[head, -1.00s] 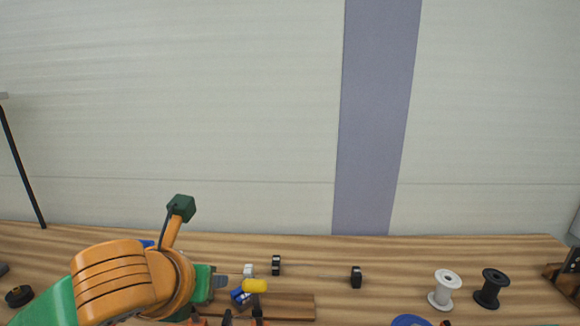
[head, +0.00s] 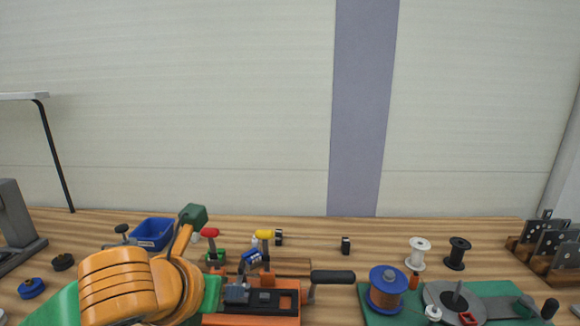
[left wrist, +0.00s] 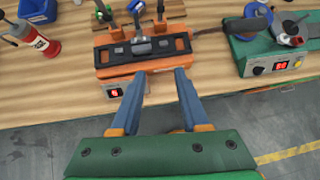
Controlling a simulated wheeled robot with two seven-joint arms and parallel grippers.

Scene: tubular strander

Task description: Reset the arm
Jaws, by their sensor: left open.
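My left arm, orange and green, reaches in from the left in the head view. Its gripper is mostly hidden behind the arm there. In the left wrist view, my left gripper (left wrist: 160,80) is open, with two blue-grey fingers apart and nothing between them. The fingers point toward an orange machine (left wrist: 154,66) with a black top and a red display, on the bench. That machine also shows in the head view (head: 250,320), just right of my arm. My right gripper is not in view.
A green-based machine with a blue-flanged copper spool (head: 386,290) stands on the right. A white spool (head: 417,253) and a black spool (head: 457,254) stand behind it. A blue bin (head: 153,233) is at the back left. The floor (left wrist: 285,130) in front is clear.

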